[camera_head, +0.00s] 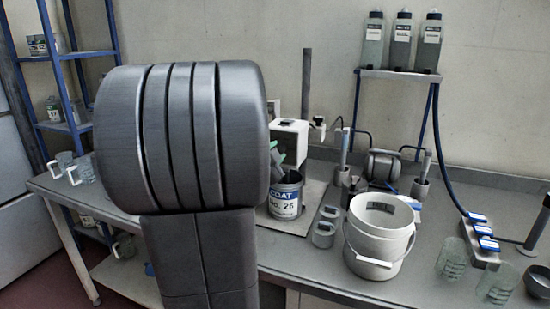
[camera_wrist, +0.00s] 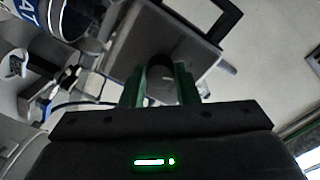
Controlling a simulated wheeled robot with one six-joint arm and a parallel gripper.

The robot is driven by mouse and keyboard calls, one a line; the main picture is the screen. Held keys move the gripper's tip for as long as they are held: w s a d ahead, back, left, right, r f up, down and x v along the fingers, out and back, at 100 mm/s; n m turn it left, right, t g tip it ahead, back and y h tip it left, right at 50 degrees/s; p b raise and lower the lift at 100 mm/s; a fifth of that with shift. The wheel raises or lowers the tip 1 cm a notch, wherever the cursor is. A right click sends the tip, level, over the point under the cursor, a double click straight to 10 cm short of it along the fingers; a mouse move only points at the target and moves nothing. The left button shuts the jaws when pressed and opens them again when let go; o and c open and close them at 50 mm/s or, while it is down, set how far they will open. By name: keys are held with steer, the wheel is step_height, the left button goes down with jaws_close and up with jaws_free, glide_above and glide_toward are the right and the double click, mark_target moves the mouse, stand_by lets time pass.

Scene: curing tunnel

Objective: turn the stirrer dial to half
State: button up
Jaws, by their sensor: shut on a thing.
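In the wrist view my gripper (camera_wrist: 162,80) has its two green fingers on either side of a dark round knob, the stirrer dial (camera_wrist: 162,64), and is shut on it. The dial's marks and pointer cannot be read. The dial sits on a grey housing (camera_wrist: 125,50). In the head view the white stirrer box (camera_head: 289,138) stands behind a can labelled COAT No. 26 (camera_head: 285,202). My gripper (camera_head: 276,157) shows there only as green bits above the can. My own arm covers much of that view and hides the dial.
A white bucket (camera_head: 380,240) and a grey ring-shaped piece (camera_head: 323,236) stand right of the can. Bottles stand on a raised shelf (camera_head: 400,74) at the back. Glass jugs stand at the bench's left end. Blue-topped blocks (camera_head: 483,229) lie at the right.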

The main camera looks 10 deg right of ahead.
steer(key=m+b, duration=0.5)
steer(key=m, duration=0.5)
steer(key=shift+y, duration=0.3)
steer(key=shift+m, duration=0.3)
steer(key=o, duration=1)
steer(key=shift+s+r+t, duration=0.1)
steer(key=shift+t, duration=0.2)
steer(key=p+v, duration=0.1)
steer(key=v, duration=1.2)
steer(key=shift+s+a, duration=0.2)
steer(key=shift+s, duration=0.05)
